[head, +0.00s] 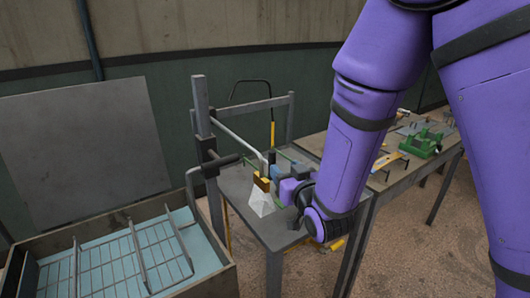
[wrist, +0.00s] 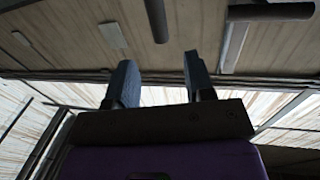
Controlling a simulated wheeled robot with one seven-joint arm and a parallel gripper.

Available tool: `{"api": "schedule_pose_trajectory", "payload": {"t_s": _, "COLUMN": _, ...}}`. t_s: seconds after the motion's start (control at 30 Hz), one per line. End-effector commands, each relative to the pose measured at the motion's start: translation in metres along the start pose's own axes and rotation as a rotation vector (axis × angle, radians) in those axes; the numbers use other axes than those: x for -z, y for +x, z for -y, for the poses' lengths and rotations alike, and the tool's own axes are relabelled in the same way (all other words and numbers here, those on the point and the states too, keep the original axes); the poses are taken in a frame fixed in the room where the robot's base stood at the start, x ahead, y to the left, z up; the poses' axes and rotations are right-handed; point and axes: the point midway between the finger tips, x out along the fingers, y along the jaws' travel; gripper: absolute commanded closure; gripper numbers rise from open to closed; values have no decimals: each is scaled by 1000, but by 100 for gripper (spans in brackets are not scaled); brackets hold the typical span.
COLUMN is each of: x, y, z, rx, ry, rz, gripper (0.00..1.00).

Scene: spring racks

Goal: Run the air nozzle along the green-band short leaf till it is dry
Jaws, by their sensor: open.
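My gripper (wrist: 160,60) is open in the wrist view, with its two blue-grey fingers apart and nothing seen between them. In the head view, my gripper (head: 277,171) is at the grey stand, close beside a brass-coloured block (head: 262,181). I cannot tell whether it touches the block. A pale, faceted cone (head: 262,202) spreads below the block; I cannot tell if it is the nozzle's air. Thin green pieces (head: 286,154) show behind my gripper. The green-band short leaf cannot be made out for certain, and my wrist hides part of this area.
A grey post (head: 205,150) and bent bar (head: 238,138) rise beside my gripper. A wash tank (head: 130,215) with wire racks and a raised lid (head: 85,150) stands left. A bench on the right holds a green fixture (head: 424,143) and small tools.

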Motion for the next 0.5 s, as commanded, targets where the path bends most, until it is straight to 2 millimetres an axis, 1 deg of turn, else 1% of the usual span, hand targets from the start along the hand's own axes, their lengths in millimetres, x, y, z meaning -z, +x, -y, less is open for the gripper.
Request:
{"api": "schedule_pose_trajectory", "payload": {"t_s": 0.17, "x": 0, "y": 22, "z": 0, "rx": 0, "ry": 0, "rz": 0, "gripper": 52}}
{"api": "schedule_pose_trajectory", "payload": {"t_s": 0.4, "x": 0, "y": 65, "z": 0, "rx": -1, "ry": -1, "rz": 0, "gripper": 52}}
{"api": "schedule_pose_trajectory", "payload": {"t_s": 0.5, "x": 0, "y": 80, "z": 0, "rx": -1, "ry": -1, "rz": 1, "gripper": 52}}
